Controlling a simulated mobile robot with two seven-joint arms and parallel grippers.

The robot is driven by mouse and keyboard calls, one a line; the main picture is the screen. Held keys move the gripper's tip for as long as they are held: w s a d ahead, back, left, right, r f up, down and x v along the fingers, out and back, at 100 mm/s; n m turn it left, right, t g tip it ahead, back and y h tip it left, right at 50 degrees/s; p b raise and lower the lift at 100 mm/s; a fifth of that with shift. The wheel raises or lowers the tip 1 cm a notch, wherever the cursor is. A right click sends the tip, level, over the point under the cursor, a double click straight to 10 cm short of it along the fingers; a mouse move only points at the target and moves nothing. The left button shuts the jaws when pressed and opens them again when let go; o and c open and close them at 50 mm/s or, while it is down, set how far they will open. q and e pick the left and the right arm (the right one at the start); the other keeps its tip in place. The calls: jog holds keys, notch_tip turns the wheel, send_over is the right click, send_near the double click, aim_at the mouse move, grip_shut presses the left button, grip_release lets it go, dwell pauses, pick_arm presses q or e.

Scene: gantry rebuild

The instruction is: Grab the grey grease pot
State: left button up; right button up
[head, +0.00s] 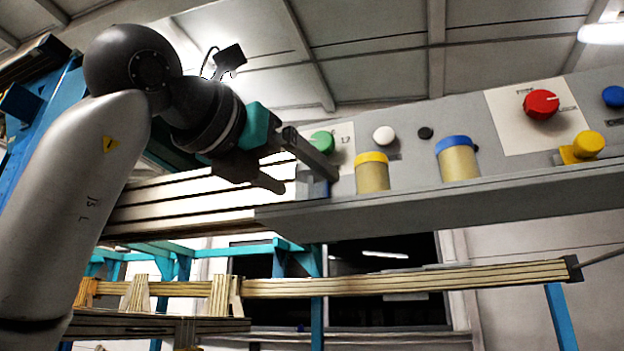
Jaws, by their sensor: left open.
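My left gripper (306,180) reaches in from the left, over the left part of the grey ledge. Its two fingers are apart. A small grey-blue shape (318,187) shows at the fingertips, partly covered by the upper finger. I cannot tell whether it is the grey grease pot. No other grey pot shows clearly. A tan pot with a yellow lid (372,178) stands on the ledge just right of the gripper. A tan pot with a blue lid (458,164) stands further right. My right gripper is not in view.
The grey ledge (430,195) runs to the right under a sloping panel. The panel carries a green knob (322,141), a white button (384,136), a red knob (541,104) and a yellow knob (588,145). A striped rail (400,281) runs below the ledge.

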aim_at(322, 192)
pick_arm(q)
jog(key=shift+w+d, duration=0.35)
jog(key=shift+w, duration=0.2)
jog(key=shift+w+d+r+p, duration=0.15)
jog(key=shift+w+d+p, duration=0.1)
jog(key=shift+w+p, duration=0.3)
jog(key=p+x, duration=0.2)
jog(key=x, duration=0.2)
grip_shut()
